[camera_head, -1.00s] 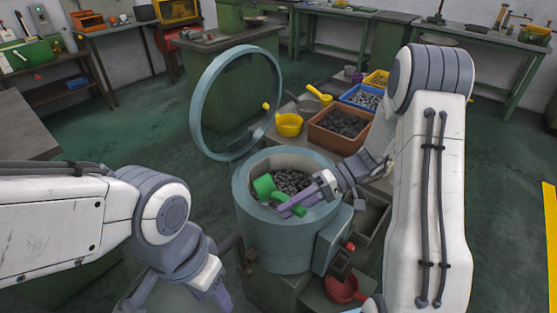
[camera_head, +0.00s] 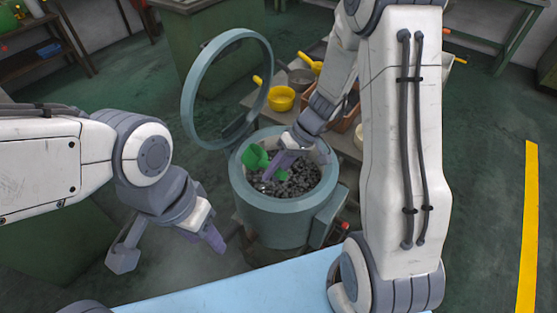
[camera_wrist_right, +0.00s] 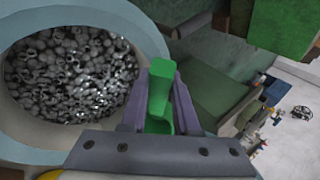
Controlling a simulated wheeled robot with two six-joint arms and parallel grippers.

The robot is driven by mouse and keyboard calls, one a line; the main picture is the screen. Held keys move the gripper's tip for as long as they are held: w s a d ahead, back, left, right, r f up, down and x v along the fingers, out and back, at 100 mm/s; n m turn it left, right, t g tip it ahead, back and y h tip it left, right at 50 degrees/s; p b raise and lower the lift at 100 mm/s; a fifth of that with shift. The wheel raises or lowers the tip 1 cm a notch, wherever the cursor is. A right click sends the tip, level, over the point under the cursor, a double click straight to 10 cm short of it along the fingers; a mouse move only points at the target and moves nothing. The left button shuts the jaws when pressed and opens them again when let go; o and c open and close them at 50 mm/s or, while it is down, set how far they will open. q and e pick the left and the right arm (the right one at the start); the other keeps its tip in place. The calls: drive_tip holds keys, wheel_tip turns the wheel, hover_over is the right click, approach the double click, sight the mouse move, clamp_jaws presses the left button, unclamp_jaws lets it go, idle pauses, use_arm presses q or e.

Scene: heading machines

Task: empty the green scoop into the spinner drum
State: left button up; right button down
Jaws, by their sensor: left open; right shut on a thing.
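The spinner drum (camera_head: 275,222) stands open in the head view, with many small grey parts (camera_head: 295,180) inside. They also show in the right wrist view (camera_wrist_right: 72,72). The green scoop (camera_head: 254,157) is tilted over the left part of the drum mouth. My right gripper (camera_head: 278,168) is shut on the green scoop, whose handle (camera_wrist_right: 158,95) shows between its fingers in the wrist view. I cannot tell whether anything is left in the scoop. My left gripper (camera_head: 168,247) is open and empty, left of the drum and apart from it.
The drum's round lid (camera_head: 188,105) stands raised behind its mouth. A yellow bowl (camera_head: 281,98), a grey bowl (camera_head: 301,79) and a brown bin (camera_head: 345,121) sit on a bench behind. A light blue surface (camera_head: 235,285) lies in front. Open floor is at the right.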

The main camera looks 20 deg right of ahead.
drive_tip(key=r+h+p, duration=0.1)
drive_tip(key=h+p, duration=0.1)
drive_tip(key=p, duration=0.6)
drive_tip(key=a+h+p, duration=0.1)
drive_tip(key=h+p, duration=0.2)
drive_tip(key=p, duration=0.5)
drive_tip(key=r+t+h+p, duration=0.1)
drive_tip(key=h+p, duration=0.1)
drive_tip(key=p, duration=0.6)
drive_tip(key=shift+s+a+r+h, duration=0.1)
drive_tip(key=shift+a+r+h, duration=0.2)
